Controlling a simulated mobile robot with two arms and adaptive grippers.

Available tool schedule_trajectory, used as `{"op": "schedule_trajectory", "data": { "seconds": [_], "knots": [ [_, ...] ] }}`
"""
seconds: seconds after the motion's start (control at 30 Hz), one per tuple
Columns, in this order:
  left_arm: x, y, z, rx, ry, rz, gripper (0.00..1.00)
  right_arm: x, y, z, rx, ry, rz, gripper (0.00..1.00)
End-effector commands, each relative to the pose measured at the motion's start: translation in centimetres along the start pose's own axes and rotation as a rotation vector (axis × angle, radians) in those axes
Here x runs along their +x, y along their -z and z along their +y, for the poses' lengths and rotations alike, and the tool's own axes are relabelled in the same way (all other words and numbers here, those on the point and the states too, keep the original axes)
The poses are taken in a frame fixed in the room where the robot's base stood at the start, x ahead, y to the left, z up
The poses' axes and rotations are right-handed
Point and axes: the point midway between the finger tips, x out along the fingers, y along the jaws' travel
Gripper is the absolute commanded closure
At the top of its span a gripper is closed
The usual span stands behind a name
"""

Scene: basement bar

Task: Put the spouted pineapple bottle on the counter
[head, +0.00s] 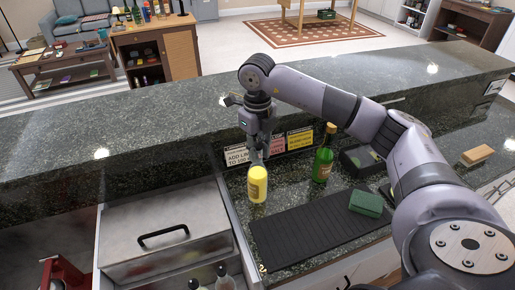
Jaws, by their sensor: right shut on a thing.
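The yellow bottle (257,186), which looks like the pineapple bottle, is upright near the left edge of the lower dark stone counter (237,203). My right gripper (257,160) points down over it and is shut on its top, hiding the spout. I cannot tell whether the bottle's base touches the counter. The raised stone bar top (150,120) runs behind it. My left gripper is not in view.
A green bottle (323,158) stands right of the yellow one. A black ribbed mat (300,232) lies in front, with a green sponge-like block (366,203) on it. A steel lidded bin (160,225) is at left, with bottles (224,278) below it.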

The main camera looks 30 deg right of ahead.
Motion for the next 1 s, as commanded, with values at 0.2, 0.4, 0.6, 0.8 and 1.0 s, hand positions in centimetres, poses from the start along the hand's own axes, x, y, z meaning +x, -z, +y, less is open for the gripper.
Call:
{"op": "schedule_trajectory", "data": {
  "seconds": [0.2,0.4,0.6,0.8,1.0],
  "knots": [
    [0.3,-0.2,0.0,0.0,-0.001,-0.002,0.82,0.3,0.0,0.0,0.0,0.0,0.0,0.79],
    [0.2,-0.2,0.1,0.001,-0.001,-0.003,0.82,0.2,0.0,0.0,0.0,0.0,0.0,0.65],
    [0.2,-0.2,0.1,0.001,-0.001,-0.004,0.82,0.2,0.0,0.0,0.0,-0.001,0.0,0.6],
    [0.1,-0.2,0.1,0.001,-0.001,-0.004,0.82,0.1,0.0,0.0,0.0,-0.001,0.0,0.6],
    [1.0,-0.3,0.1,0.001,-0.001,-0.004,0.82,-1.9,-0.2,0.0,0.001,-0.001,-0.007,0.6]
  ]
}}
